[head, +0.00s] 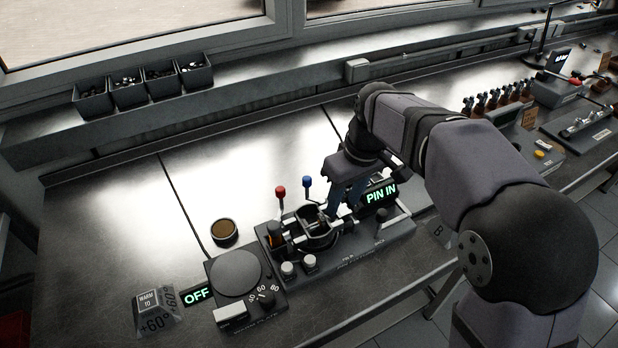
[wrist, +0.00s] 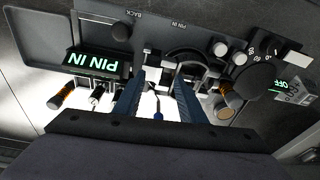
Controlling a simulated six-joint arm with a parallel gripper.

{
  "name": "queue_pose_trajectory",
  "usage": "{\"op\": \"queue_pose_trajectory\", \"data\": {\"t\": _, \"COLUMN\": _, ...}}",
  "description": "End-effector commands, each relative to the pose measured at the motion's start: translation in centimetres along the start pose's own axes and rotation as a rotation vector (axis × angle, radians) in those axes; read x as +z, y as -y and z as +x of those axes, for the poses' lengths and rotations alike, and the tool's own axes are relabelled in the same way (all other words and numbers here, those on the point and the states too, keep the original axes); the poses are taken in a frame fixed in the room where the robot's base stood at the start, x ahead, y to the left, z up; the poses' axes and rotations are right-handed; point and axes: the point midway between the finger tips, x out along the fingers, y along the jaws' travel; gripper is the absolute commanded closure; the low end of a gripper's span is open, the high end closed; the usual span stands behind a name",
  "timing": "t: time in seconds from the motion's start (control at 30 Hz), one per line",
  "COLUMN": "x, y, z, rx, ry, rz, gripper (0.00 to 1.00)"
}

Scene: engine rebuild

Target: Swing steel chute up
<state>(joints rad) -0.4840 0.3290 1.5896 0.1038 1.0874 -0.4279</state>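My gripper (head: 338,208) points down at the right side of the press fixture (head: 290,262), close to its metal parts. In the wrist view my gripper (wrist: 162,80) has its two blue fingers apart, with steel parts of the fixture at or just past the tips. I cannot tell whether they touch. The fixture carries a dark ring-shaped holder (head: 317,240) with steel arms. I cannot pick out the steel chute with certainty; fingers and arm cover that side. A red-knobbed lever (head: 280,191) and a blue-knobbed lever (head: 307,182) stand upright behind the ring.
A lit display (head: 381,195) reads PIN IN, right of my gripper. A round hot plate (head: 236,268) with a dial and an OFF display (head: 197,295) stands left. A brown-topped round tin (head: 224,231) sits behind it. The bench behind the fixture is clear.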

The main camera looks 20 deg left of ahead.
Motion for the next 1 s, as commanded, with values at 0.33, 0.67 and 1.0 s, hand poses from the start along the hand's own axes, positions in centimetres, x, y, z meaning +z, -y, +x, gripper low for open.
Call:
{"op": "queue_pose_trajectory", "data": {"t": 0.33, "x": -9.2, "y": 1.1, "z": -2.7, "rx": -0.004, "ry": -0.216, "rz": -0.13, "gripper": 0.63}}
{"op": "queue_pose_trajectory", "data": {"t": 0.67, "x": -9.8, "y": 1.3, "z": -2.4, "rx": -0.005, "ry": -0.227, "rz": -0.137, "gripper": 0.63}}
{"op": "queue_pose_trajectory", "data": {"t": 1.0, "x": -10.7, "y": 1.4, "z": 1.6, "rx": -0.005, "ry": -0.225, "rz": -0.137, "gripper": 0.63}}
